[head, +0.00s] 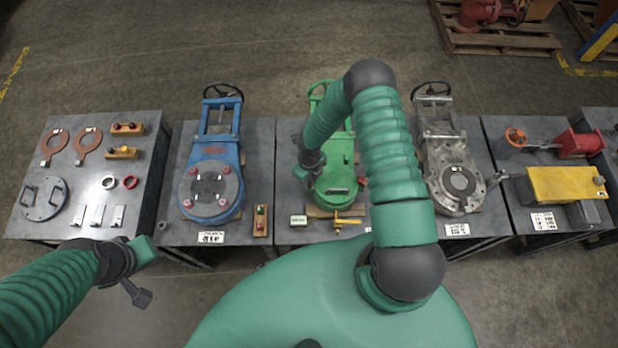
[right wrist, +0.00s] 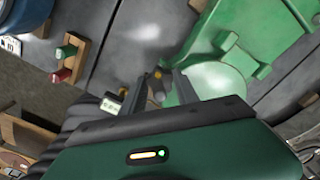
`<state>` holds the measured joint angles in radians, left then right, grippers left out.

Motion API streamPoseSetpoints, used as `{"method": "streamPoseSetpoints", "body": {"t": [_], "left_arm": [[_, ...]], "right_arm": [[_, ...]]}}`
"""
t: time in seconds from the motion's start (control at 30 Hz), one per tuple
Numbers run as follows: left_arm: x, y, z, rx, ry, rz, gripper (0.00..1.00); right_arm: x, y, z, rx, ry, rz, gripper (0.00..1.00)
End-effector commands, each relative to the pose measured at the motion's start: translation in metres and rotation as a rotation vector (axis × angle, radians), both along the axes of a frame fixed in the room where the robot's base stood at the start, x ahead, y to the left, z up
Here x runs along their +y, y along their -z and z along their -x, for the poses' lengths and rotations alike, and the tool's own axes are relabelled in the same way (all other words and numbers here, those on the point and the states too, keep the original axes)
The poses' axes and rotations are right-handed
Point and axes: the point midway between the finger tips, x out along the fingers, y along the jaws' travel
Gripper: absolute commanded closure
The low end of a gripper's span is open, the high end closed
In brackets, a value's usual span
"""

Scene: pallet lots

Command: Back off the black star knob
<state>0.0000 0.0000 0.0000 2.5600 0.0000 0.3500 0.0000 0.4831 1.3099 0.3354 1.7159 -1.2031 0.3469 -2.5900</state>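The green valve (head: 337,182) lies on the middle table, partly covered by my right arm; its pale green rounded end (right wrist: 215,80) fills the upper right of the right wrist view. My right gripper (head: 303,174) is at the left side of this valve. In the right wrist view its two dark fingers (right wrist: 161,88) are spread apart. A small dark piece with a yellowish top (right wrist: 157,76) shows between or just beyond them; contact cannot be told. I cannot make out a black star knob for certain. My left gripper (head: 140,272) hangs in front of the left tables, away from the valves; its opening is unclear.
A blue valve (head: 212,180) and a grey metal valve (head: 452,175) stand on either side. A block with red and green buttons (head: 261,220) and a yellow-handled part (head: 345,221) lie near the front edge. A yellow box (head: 565,184) is at right.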

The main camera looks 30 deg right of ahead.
Motion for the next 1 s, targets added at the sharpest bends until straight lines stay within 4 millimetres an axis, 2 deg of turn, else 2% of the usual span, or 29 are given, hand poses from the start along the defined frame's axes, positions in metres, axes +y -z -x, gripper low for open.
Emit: {"method": "streamPoseSetpoints", "body": {"t": [0.03, 0.17, 0.43, 0.57, 0.67, 1.0], "left_arm": [[0.000, 0.000, 0.000, 0.000, 0.000, 0.000, 1.00], [0.000, 0.000, 0.000, 0.000, 0.000, 0.000, 1.00], [0.000, 0.000, 0.000, 0.000, 0.000, 0.000, 1.00], [0.000, 0.001, 0.000, 0.000, 0.000, 0.000, 1.00], [0.000, 0.002, 0.000, 0.000, 0.000, 0.000, 1.00], [0.000, -0.002, 0.000, 0.000, 0.000, 0.000, 1.00]], "right_arm": [[-0.001, 0.000, 0.000, 0.001, 0.001, 0.001, 0.57], [-0.001, 0.000, 0.000, 0.001, 0.001, 0.001, 0.42], [0.000, -0.001, 0.000, 0.000, 0.001, 0.001, 0.42], [-0.001, -0.011, -0.001, -0.001, 0.002, 0.001, 0.42], [-0.001, -0.033, -0.001, -0.003, 0.002, 0.001, 0.42], [-0.002, -0.132, -0.001, -0.002, 0.004, 0.001, 0.42]]}}
